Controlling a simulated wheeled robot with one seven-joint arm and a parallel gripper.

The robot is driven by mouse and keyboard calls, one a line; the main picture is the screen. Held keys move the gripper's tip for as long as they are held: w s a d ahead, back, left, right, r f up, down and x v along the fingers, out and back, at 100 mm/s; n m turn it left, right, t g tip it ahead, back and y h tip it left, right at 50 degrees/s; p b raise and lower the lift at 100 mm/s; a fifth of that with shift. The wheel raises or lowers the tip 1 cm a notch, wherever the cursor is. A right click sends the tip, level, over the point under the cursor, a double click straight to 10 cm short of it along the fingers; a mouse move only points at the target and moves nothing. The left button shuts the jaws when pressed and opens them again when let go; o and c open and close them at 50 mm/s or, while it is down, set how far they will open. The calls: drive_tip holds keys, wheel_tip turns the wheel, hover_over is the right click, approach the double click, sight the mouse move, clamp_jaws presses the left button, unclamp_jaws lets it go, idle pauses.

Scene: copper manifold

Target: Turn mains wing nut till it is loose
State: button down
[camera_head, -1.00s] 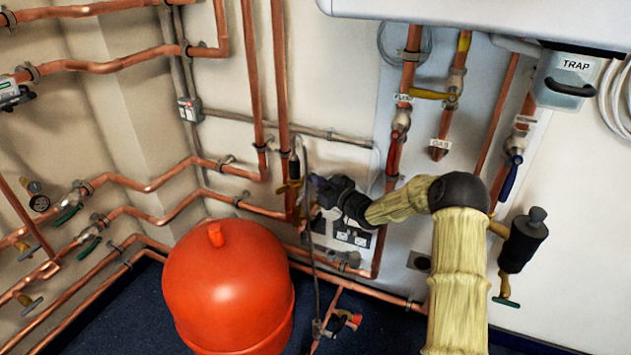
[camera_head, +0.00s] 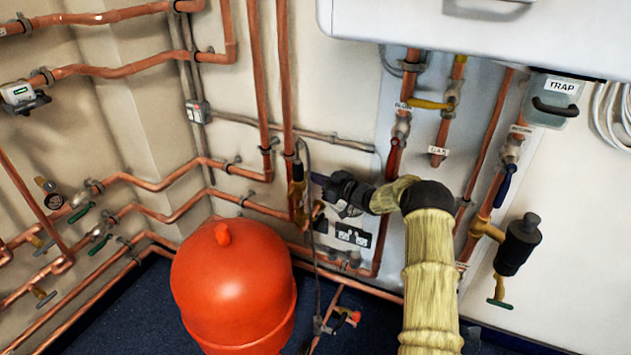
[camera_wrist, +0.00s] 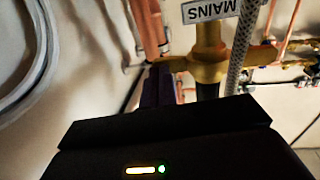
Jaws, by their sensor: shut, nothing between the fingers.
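The white MAINS label (camera_wrist: 210,11) shows upside down at the top of the wrist view. Below it is a brass valve body (camera_wrist: 208,65) on the mains pipe. A brass arm sticks out to its left (camera_wrist: 172,64); I cannot tell whether this is the wing nut. My gripper's dark purple fingers (camera_wrist: 155,88) are shut with nothing held, close beside that brass arm; contact is unclear. In the head view my gripper (camera_head: 316,181) is just right of the brass mains fitting (camera_head: 297,190). The wing nut itself is not distinct there.
A braided hose (camera_wrist: 241,48) runs right of the valve. Copper pipes (camera_head: 286,90) rise close by. The large red vessel (camera_head: 233,285) stands below left of my gripper.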

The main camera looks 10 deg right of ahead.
drive_tip(key=x, duration=0.2)
drive_tip(key=shift+w+a+p, duration=0.1)
drive_tip(key=shift+w+p, duration=0.2)
drive_tip(key=shift+w, duration=0.1)
drive_tip(key=shift+a, duration=0.15)
idle(0.4)
drive_tip(key=p+v, duration=0.2)
drive_tip(key=v, duration=1)
drive_tip(key=shift+p, duration=0.4)
drive_tip(key=shift+w+d, duration=0.1)
drive_tip(key=shift+d, duration=0.1)
drive_tip(key=shift+a, duration=0.1)
